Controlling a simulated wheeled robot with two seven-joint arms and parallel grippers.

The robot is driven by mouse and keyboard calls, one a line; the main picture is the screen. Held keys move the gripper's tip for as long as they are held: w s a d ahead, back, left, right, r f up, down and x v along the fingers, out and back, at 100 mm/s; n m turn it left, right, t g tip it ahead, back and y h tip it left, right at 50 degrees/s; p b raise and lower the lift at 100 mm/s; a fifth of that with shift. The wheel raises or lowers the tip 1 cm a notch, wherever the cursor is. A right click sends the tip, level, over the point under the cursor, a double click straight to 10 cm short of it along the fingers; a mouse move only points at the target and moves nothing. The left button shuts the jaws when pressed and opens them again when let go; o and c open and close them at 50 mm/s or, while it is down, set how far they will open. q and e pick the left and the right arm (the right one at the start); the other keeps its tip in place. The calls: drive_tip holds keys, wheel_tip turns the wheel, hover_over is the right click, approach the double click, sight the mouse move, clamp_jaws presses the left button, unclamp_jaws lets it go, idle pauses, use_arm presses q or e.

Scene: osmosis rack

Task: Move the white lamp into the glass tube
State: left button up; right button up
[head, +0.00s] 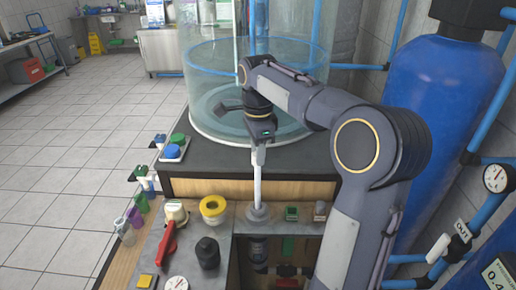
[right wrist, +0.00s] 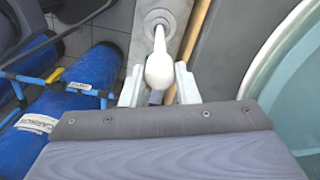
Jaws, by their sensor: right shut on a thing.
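The white lamp (head: 257,185) is a slim upright white stem on a round grey-white base. Its base appears to stand on the lower counter, just in front of the raised dark worktop. My right gripper (head: 259,141) is at the top of the lamp and is shut on it. In the right wrist view the lamp's rounded white body (right wrist: 160,68) sits between my two pale fingers (right wrist: 158,88). The glass tube (head: 205,92) is a large clear upright cylinder behind the lamp. Its curved teal edge shows at the right of the right wrist view (right wrist: 262,88). My left gripper is not in view.
The dark worktop (head: 205,165) lies between the lamp and the tube. A yellow roll (head: 213,206), a red-handled item (head: 167,243) and a black knob (head: 207,252) are left of the lamp. A small green item (head: 291,213) is right of it. A blue tank (head: 440,110) stands at the right.

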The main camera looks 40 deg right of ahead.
idle(0.3)
drive_tip(key=b, duration=0.4)
hover_over(258, 197)
drive_tip(key=shift+w+d+f, duration=0.1)
drive_tip(key=shift+w+f, duration=0.05)
drive_tip(key=shift+f, duration=1)
drive_tip(key=shift+w+d+f, duration=0.1)
drive_tip(key=shift+f, duration=1.05)
drive_tip(key=shift+w+d+f, duration=0.1)
drive_tip(key=shift+w+f, duration=0.05)
drive_tip(key=shift+f, duration=1)
drive_tip(key=shift+f+b, duration=1.45)
drive_tip(key=shift+f, duration=0.55)
drive_tip(key=shift+f+b, duration=0.85)
drive_tip(key=shift+f, duration=0.7)
drive_tip(key=shift+f, duration=0.15)
drive_tip(key=shift+f+b, duration=0.75)
drive_tip(key=shift+f, duration=0.4)
drive_tip(key=o, duration=0.8)
